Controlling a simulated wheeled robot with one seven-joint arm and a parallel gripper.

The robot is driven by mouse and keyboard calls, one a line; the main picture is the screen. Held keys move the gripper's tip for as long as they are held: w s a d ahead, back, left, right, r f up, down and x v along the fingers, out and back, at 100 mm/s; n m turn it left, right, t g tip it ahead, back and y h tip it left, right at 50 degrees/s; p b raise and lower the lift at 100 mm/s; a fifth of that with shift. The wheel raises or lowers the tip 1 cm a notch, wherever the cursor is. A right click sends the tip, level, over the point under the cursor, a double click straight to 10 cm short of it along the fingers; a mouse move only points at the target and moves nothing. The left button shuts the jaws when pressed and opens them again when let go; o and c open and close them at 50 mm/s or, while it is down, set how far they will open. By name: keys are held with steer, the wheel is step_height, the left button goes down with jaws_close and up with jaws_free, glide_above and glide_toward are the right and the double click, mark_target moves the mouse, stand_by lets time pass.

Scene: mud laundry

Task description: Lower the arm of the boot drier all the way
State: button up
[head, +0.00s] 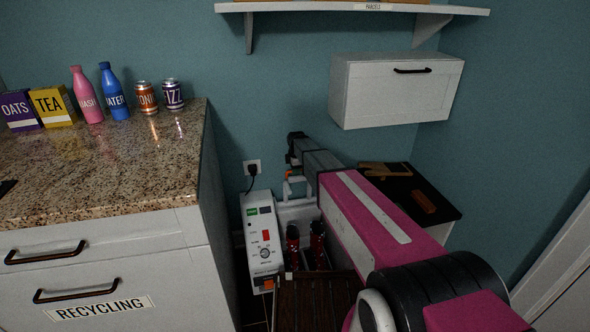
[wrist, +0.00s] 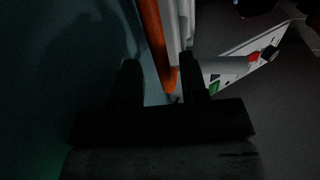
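The boot drier (head: 262,240) stands on the floor between the counter and a low black-topped cabinet. Its white control box has a red switch and a dial. Behind the box a white drier arm (head: 296,187) with an orange part stands up near the wall. My gripper (head: 293,160) is at the upper end of this arm, partly hidden by my own arm. In the wrist view my gripper (wrist: 159,72) has its two dark fingers apart. An orange and white bar (wrist: 153,38) shows between or just beyond them; I cannot tell whether they touch it.
Dark red boots (head: 317,245) stand beside the control box, above a brown slatted rack (head: 300,300). A granite counter (head: 120,170) closes off the left. The black-topped cabinet (head: 440,205) is on the right, under a white wall cupboard (head: 385,95). A plug and socket (head: 252,168) are on the wall.

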steer(key=shift+s, duration=0.15)
jaws_close()
steer(key=shift+s, duration=0.1)
